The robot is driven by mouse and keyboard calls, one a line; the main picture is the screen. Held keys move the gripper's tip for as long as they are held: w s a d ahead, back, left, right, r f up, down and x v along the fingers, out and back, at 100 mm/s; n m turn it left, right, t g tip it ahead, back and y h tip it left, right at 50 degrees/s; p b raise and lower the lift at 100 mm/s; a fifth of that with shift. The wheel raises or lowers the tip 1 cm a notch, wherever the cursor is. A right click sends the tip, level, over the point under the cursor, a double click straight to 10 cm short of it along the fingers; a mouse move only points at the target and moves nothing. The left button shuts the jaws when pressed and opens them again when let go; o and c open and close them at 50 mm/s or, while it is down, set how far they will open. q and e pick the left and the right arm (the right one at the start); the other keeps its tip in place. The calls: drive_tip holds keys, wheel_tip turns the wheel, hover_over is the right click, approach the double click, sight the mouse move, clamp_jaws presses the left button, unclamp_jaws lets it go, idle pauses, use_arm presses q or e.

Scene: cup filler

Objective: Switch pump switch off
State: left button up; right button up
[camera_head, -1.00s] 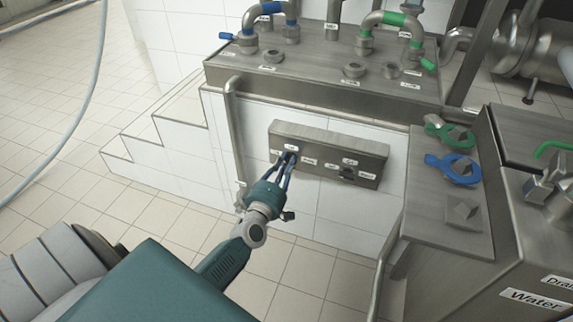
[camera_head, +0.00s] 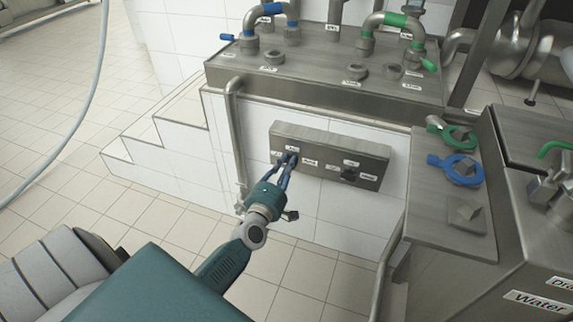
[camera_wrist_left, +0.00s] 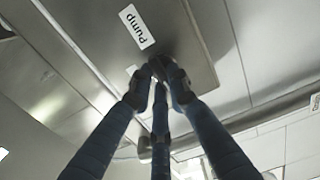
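The metal switch panel (camera_head: 325,148) is on the white tiled wall in the middle of the head view. The pump switch (camera_wrist_left: 158,67) is a small dark knob beside the "Pump" label (camera_wrist_left: 137,26) in the left wrist view. In the head view the fingertips mostly hide it. My left gripper (camera_head: 287,160) reaches up to the left part of the panel. Its blue fingers, also in the left wrist view (camera_wrist_left: 160,86), are closed in around the knob. The exact contact and the knob's setting are hard to see. My right gripper is not in view.
A second black switch (camera_head: 348,174) sits on the panel's right part. A vertical pipe (camera_head: 236,140) runs left of the panel. Metal counters with a green ring (camera_head: 459,135) and blue ring (camera_head: 466,168) stand at the right. The tiled floor at left is clear.

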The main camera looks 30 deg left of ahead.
use_arm(q)
drive_tip(key=o, duration=0.3)
drive_tip(key=shift+f, duration=0.1)
drive_tip(key=shift+o, duration=0.2)
drive_tip(key=shift+s, duration=0.15)
drive_tip(key=v, duration=1.1)
drive_tip(key=shift+s+d, duration=0.2)
drive_tip(key=shift+s, duration=0.2)
